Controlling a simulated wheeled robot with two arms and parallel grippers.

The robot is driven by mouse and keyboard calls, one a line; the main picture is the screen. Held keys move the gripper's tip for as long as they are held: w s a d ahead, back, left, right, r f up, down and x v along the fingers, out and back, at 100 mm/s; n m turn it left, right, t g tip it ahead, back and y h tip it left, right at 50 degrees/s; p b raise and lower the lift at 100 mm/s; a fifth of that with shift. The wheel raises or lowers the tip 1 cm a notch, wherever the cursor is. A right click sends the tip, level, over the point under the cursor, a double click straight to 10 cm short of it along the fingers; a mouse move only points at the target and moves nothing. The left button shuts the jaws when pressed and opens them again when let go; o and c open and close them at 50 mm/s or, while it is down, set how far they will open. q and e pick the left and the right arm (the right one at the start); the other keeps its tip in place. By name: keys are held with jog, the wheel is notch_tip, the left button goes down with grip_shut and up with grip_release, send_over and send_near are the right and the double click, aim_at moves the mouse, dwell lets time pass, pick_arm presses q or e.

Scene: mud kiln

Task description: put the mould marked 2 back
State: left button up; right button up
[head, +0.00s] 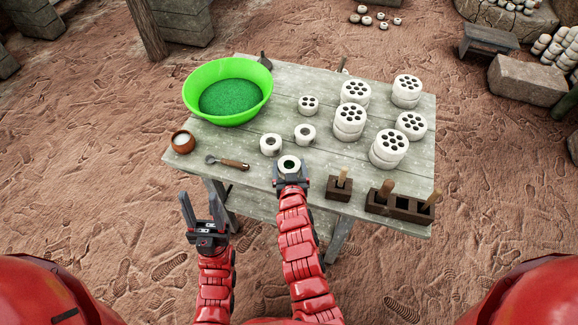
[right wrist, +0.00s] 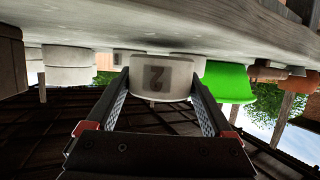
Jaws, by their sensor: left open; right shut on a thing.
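The mould marked 2 (right wrist: 160,78) is a short white cylinder with a dark 2 on its side, upside down in the right wrist view. My right gripper (head: 290,168) is shut on it. In the head view the mould (head: 289,160) is at the table's front edge, and its single hole looks dark green inside. Whether it touches the tabletop is unclear. Two similar one-hole moulds, the left one (head: 271,145) and the right one (head: 305,134), stand just beyond it. My left gripper (head: 200,204) is open and empty, off the table's front left.
The wooden table (head: 240,152) also bears a green basin (head: 228,113), a small brown bowl (head: 183,141), a wood-handled tool (head: 227,162), a three-or-more-hole small mould (head: 308,105), several stacked many-hole moulds (head: 389,148), and dark wooden blocks with handles (head: 400,205) at front right.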

jog(key=shift+f, duration=0.5)
jog(key=shift+f, duration=0.25)
jog(key=o, duration=1.4)
jog(key=shift+r, duration=0.1)
jog(key=shift+c, duration=0.2)
